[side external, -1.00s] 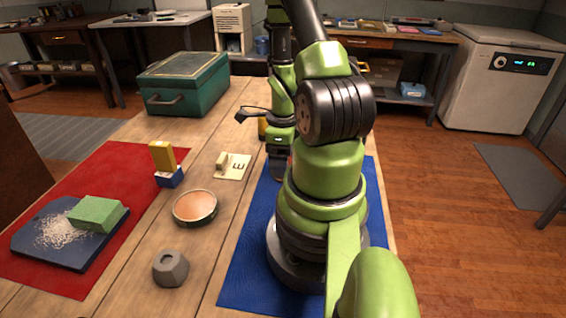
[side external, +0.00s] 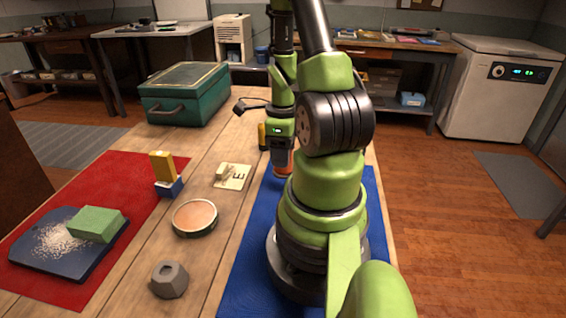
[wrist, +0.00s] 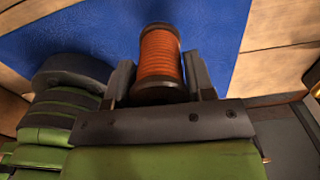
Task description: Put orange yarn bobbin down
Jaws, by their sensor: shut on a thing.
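The orange yarn bobbin (wrist: 159,58) has dark end flanges and sits between the two fingers of my gripper (wrist: 160,80) in the wrist view. My gripper is shut on it. In the side external view the orange bobbin (side external: 283,163) shows below my gripper's green and dark body, at the far part of the blue mat (side external: 247,270). I cannot tell whether its lower end touches the mat. My arm hides much of the mat.
A green box (side external: 186,103) stands behind. A red mat (side external: 125,185) holds a dark board (side external: 75,262) with a green block.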

